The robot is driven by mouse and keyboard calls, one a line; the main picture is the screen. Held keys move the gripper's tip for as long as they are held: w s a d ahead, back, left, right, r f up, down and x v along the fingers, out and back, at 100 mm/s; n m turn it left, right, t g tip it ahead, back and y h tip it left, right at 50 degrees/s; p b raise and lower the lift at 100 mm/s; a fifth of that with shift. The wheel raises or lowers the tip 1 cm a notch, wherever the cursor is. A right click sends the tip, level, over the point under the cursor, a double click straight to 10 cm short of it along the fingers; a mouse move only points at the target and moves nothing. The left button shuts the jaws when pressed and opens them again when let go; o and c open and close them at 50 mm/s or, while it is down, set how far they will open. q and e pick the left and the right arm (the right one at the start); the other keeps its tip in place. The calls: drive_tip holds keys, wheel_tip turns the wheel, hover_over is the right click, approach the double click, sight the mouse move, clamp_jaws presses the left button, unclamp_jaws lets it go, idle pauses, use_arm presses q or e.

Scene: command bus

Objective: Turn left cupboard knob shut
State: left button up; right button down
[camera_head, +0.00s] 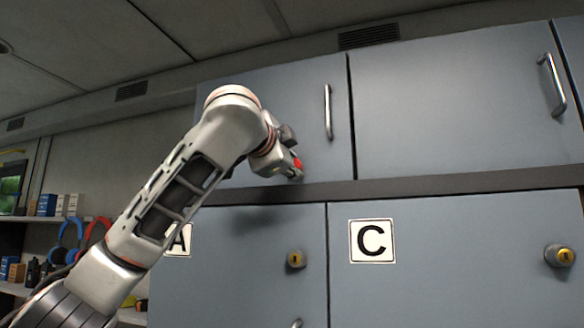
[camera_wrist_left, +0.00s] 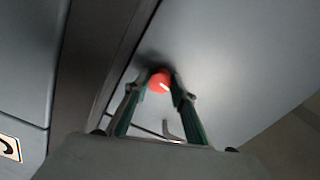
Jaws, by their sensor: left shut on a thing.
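My left gripper (camera_head: 293,168) is up at the lower right part of the upper left cupboard door (camera_head: 285,95). A red round knob (camera_wrist_left: 160,80) shows between its two fingertips (camera_wrist_left: 160,92) in the left wrist view, with the fingers closed on both sides of it. In the head view only a bit of red (camera_head: 297,163) shows beside the gripper. The arm and gripper hide most of the knob, and I cannot tell its turn angle. The upper left door looks flush with the one beside it. My right gripper is not in view.
Upper doors carry metal handles (camera_head: 328,112). Lower cupboards marked A (camera_head: 180,240) and C (camera_head: 372,241) have yellow-centred knobs (camera_head: 295,259). A dark rail (camera_head: 430,186) runs between the rows. Shelves with headphones (camera_head: 70,238) and boxes stand at far left.

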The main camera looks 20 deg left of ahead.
use_arm(q)
drive_tip(key=shift+n, duration=0.6)
drive_tip(key=o, duration=1.1)
drive_tip(key=shift+s, duration=0.2)
drive_tip(key=s, duration=1.1)
drive_tip(key=shift+s+a, duration=0.25)
drive_tip(key=shift+s, duration=0.1)
